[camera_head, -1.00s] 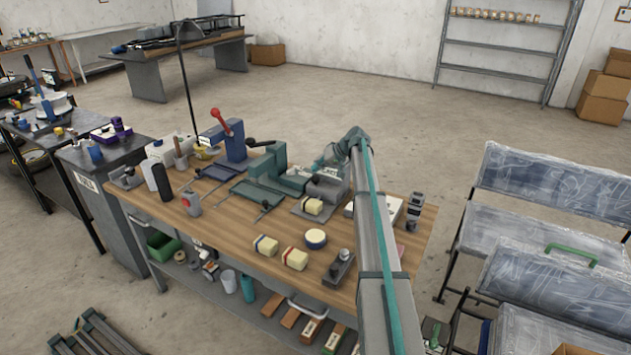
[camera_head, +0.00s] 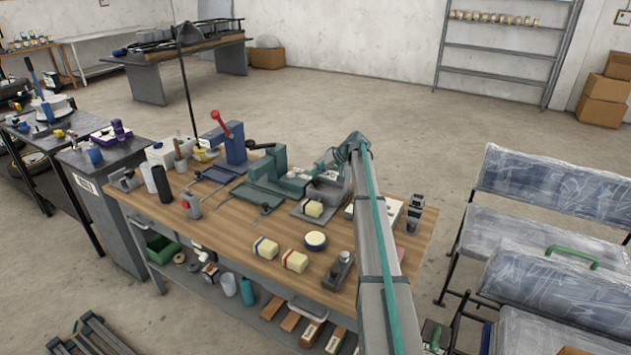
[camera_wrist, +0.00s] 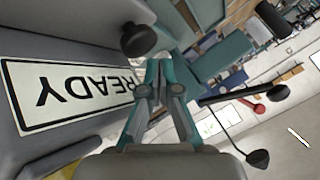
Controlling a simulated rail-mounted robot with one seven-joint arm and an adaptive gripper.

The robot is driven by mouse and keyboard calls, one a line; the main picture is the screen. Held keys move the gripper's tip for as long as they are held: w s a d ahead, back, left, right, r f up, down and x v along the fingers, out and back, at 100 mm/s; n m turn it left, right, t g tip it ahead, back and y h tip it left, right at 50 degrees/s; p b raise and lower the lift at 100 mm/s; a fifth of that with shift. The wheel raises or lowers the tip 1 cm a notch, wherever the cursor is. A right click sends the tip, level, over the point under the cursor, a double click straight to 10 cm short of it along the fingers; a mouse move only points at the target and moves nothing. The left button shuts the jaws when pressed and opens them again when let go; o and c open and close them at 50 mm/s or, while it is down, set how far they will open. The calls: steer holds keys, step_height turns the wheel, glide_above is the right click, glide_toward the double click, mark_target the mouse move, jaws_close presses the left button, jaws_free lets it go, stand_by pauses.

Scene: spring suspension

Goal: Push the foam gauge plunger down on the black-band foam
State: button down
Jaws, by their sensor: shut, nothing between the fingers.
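The foam gauge (camera_head: 328,190) is a grey device on the wooden bench, with a cream foam block (camera_head: 313,208) at its front. I cannot make out that block's band colour. In the wrist view the gauge's grey body (camera_wrist: 70,38) carries a READY plate (camera_wrist: 62,95), and a black round knob (camera_wrist: 138,40) stands beside my fingertips; I cannot tell whether they touch. A yellowish patch, likely foam (camera_wrist: 62,170), shows at the lower left. My gripper (camera_wrist: 158,72) is shut and empty, with its teal fingers together close to the gauge. It is small and partly hidden in the head view.
A blue-banded foam block (camera_head: 266,248), a red-banded one (camera_head: 294,261) and a round foam piece (camera_head: 315,241) lie on the front of the bench (camera_head: 225,228). A teal press (camera_head: 268,168) stands left of the gauge, and a red-handled blue press (camera_head: 235,148) stands farther left.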

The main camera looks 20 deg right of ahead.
mark_target(317, 180)
steer(key=shift+f, duration=0.15)
stand_by(0.5)
steer(key=shift+f+b, duration=0.3)
steer(key=shift+b, duration=0.05)
steer(key=shift+s+f+b, duration=0.1)
steer(key=shift+f+b, duration=0.4)
steer(key=shift+f, duration=0.35)
stand_by(1.3)
steer(key=shift+r, duration=0.15)
steer(key=shift+r+p, duration=0.3)
steer(key=shift+r, duration=0.75)
steer(key=shift+r, duration=0.1)
steer(key=shift+r+p, duration=0.6)
steer(key=shift+r, duration=1.8)
